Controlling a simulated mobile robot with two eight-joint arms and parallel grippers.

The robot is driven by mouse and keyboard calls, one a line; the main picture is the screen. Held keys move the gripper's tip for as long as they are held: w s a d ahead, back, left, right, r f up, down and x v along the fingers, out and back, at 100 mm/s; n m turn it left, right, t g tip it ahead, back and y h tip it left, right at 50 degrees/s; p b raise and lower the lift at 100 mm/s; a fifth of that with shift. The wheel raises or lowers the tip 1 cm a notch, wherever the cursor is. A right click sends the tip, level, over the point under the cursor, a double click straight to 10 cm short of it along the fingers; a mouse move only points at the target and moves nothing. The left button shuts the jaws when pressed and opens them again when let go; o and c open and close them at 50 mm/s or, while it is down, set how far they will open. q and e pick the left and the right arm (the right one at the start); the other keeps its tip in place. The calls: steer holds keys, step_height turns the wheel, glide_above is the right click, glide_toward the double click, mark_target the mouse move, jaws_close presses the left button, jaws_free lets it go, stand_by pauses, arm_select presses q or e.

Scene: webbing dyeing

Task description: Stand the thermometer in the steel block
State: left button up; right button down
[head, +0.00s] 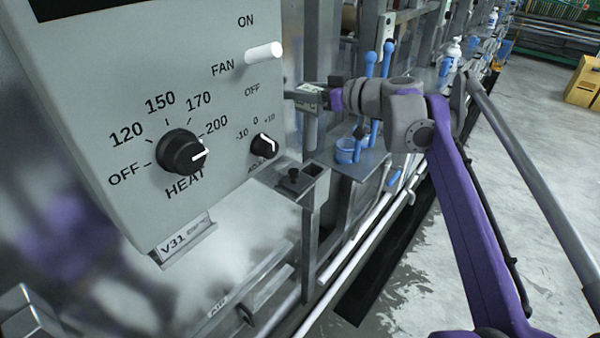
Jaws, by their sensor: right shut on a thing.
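My right gripper (298,96) is beside the right edge of the grey control panel, above and a little behind a small steel block. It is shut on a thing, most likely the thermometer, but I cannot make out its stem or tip. The steel block (307,190) sticks out below the panel's lower right corner. It has a dark square opening on top and a black knob next to it. The gripper is apart from the block. My left gripper is not in view.
The control panel (220,120) with a heat dial (182,152) and a white fan switch (264,52) fills the upper left. Blue-handled tools (388,62) and a blue cup (346,150) stand on the right. Open floor (410,270) lies at the right.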

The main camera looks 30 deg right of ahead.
steer(key=b, duration=0.1)
glide_above(303, 164)
step_height(303, 164, down, 12)
steer(key=shift+f, duration=0.1)
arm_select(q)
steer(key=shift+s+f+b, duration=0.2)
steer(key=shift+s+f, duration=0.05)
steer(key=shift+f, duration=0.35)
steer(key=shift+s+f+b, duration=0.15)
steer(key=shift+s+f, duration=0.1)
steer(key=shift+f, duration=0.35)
arm_select(e)
steer(key=shift+f, duration=1.95)
steer(key=shift+c, duration=1)
jaws_free()
